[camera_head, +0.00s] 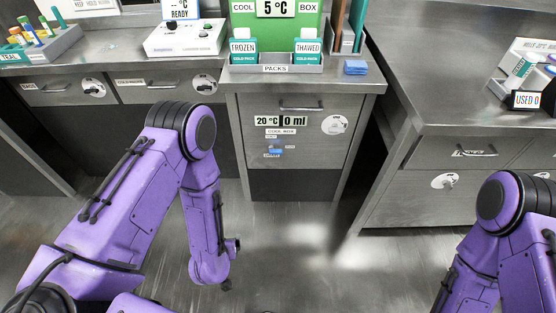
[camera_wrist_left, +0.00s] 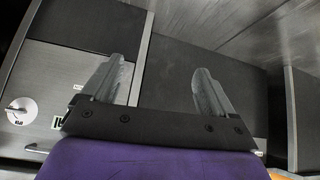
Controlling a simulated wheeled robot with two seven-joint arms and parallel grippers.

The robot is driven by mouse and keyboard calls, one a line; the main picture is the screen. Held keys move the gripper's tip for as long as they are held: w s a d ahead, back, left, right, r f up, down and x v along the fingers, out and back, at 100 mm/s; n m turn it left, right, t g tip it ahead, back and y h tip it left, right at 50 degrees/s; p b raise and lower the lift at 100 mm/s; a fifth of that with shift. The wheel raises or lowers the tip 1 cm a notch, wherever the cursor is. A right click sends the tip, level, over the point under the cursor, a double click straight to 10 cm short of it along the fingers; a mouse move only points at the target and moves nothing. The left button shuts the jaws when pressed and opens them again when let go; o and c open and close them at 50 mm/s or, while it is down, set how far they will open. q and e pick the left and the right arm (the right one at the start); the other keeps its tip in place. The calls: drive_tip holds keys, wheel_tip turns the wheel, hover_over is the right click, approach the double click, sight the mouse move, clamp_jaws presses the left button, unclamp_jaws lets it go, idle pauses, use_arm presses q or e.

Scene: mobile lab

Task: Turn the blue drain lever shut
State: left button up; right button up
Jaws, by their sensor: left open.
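The small blue drain lever (camera_head: 275,151) is on the front of the middle steel cabinet (camera_head: 315,155), low on its panel below the display reading 20 °C and 0 ml. It is too small to tell how it is turned. My left arm hangs in front of and left of this cabinet in the head view, and its gripper is hidden there. In the left wrist view my left gripper (camera_wrist_left: 157,84) is open, with nothing between its fingers, facing dark panels. The lever cannot be made out in that view. My right gripper is out of view.
A bar handle (camera_head: 301,106) sticks out above the display. Cold packs (camera_head: 307,51) stand in a tray on the middle bench, with a blue block (camera_head: 355,67) beside it. Side benches flank the cabinet. The floor (camera_head: 290,240) in front is clear.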

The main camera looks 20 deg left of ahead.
use_arm(q)
drive_tip(key=w+d+f+t+b, duration=0.3)
drive_tip(key=w+f+b, duration=0.3)
drive_tip(key=w, duration=0.4)
drive_tip(key=m+t+y+b, duration=0.2)
drive_tip(key=t+b, duration=0.5)
drive_tip(key=b, duration=0.5)
approach(276, 153)
drive_tip(key=b+x, duration=0.3)
drive_tip(key=x, duration=0.5)
drive_tip(key=shift+s+f, duration=0.1)
drive_tip(key=shift+w+a, duration=0.15)
drive_tip(key=shift+w, duration=0.2)
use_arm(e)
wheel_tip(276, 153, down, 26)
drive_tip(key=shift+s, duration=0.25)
use_arm(q)
drive_tip(key=c, duration=1.1)
drive_tip(key=shift+o, duration=0.2)
